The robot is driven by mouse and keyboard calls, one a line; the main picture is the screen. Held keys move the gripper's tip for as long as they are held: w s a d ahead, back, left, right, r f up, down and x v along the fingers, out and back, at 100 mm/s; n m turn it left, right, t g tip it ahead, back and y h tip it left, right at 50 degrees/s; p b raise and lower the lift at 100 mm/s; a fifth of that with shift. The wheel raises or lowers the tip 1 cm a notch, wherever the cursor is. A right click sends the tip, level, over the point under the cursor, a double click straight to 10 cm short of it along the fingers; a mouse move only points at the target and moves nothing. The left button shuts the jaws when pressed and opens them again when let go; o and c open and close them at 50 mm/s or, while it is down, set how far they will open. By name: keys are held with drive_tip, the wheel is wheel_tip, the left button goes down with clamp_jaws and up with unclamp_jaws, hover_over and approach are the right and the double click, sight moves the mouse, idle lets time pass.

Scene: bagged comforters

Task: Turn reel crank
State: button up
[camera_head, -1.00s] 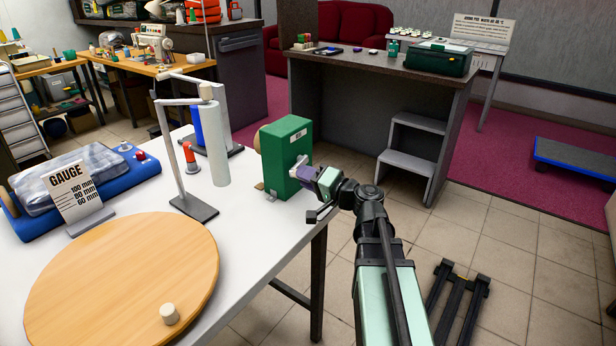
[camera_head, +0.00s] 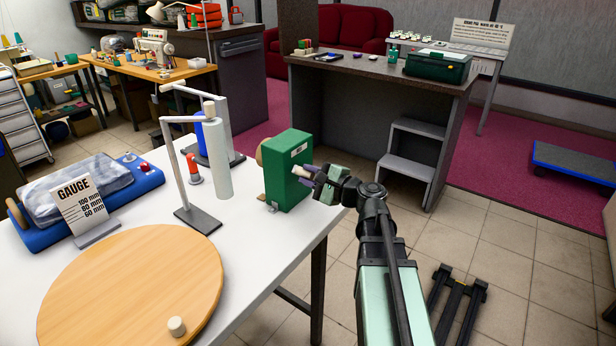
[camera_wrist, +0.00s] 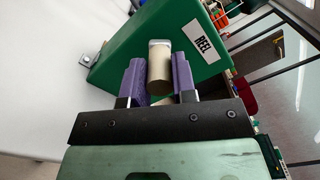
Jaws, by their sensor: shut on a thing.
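The green reel box (camera_head: 287,171) stands at the right edge of the white table, and a label reading REEL shows on it in the wrist view (camera_wrist: 196,40). The crank's beige knob (camera_wrist: 159,66) sticks out from the box's side toward me. My gripper (camera_head: 307,173) is at that side of the box. Its two purple fingers (camera_wrist: 158,78) are shut on the crank knob, one on each side. The rest of the crank is mostly hidden behind the knob and fingers.
A round wooden turntable (camera_head: 130,285) with a small peg lies at the table's front. A stand with a pale roll (camera_head: 217,150), a gauge card (camera_head: 82,207) and a bagged comforter (camera_head: 75,185) on a blue base are to the left.

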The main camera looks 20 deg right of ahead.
drive_tip(key=shift+w+d+r+m+p, duration=0.2)
drive_tip(key=shift+d+r+m, duration=0.1)
drive_tip(key=shift+m, duration=0.55)
drive_tip(key=shift+w+d+r+m+p, duration=0.1)
drive_tip(key=shift+d+r+m+p, duration=0.15)
drive_tip(key=shift+m, duration=0.6)
drive_tip(key=o, duration=0.9)
drive_tip(key=v, duration=1.1)
